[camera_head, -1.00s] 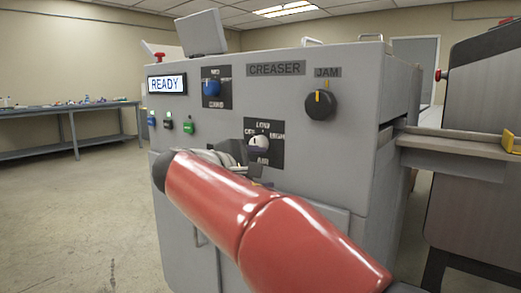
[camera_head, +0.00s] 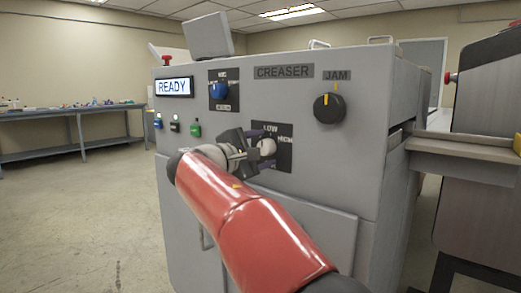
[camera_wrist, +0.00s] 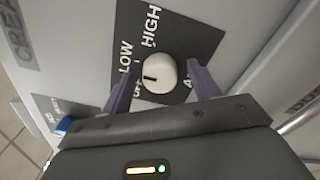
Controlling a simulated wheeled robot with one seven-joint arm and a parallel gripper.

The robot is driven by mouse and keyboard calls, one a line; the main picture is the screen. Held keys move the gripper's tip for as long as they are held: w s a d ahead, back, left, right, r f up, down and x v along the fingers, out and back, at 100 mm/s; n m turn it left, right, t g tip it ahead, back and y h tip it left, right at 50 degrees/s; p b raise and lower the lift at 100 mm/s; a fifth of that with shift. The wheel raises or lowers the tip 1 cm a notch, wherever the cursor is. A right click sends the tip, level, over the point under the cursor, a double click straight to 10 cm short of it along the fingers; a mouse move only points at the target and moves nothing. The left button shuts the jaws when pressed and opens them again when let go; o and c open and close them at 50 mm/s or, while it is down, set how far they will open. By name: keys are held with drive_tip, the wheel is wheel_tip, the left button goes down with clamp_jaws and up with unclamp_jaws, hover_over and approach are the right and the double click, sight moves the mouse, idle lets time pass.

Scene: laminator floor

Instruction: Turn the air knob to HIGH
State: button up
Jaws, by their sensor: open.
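The air knob is round and white, with a dark pointer mark, on a black plate on the grey creaser front. In the wrist view the knob (camera_wrist: 160,73) sits between my gripper's two purple fingers. Its mark points left, toward the OFF and LOW side; HIGH is printed above. My gripper (camera_wrist: 162,69) is open, with one finger on each side of the knob; I cannot tell whether they touch it. In the head view the knob (camera_head: 267,146) is partly hidden by my gripper (camera_head: 258,148), which reaches in from the left.
Above the air plate is a blue knob (camera_head: 219,90), with a READY display (camera_head: 174,87) to its left. A black JAM knob (camera_head: 328,107) is at the right. Small buttons (camera_head: 195,130) sit left of my gripper. A metal ledge (camera_head: 465,155) juts out at the right.

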drive_tip(key=shift+c, duration=0.2)
drive_tip(key=c, duration=0.9)
drive_tip(key=shift+f+m+b, duration=0.1)
drive_tip(key=shift+m+b, duration=0.2)
drive_tip(key=shift+b, duration=0.05)
drive_tip(key=shift+f+m+b, duration=0.1)
drive_tip(key=shift+m+b, duration=0.35)
drive_tip(key=shift+m, duration=0.15)
drive_tip(key=m+b, duration=0.2)
drive_tip(key=m, duration=0.1)
drive_tip(key=m+b, duration=0.2)
drive_tip(key=m, duration=0.2)
drive_tip(key=shift+m+b, duration=0.9)
drive_tip(key=shift+m, duration=0.6)
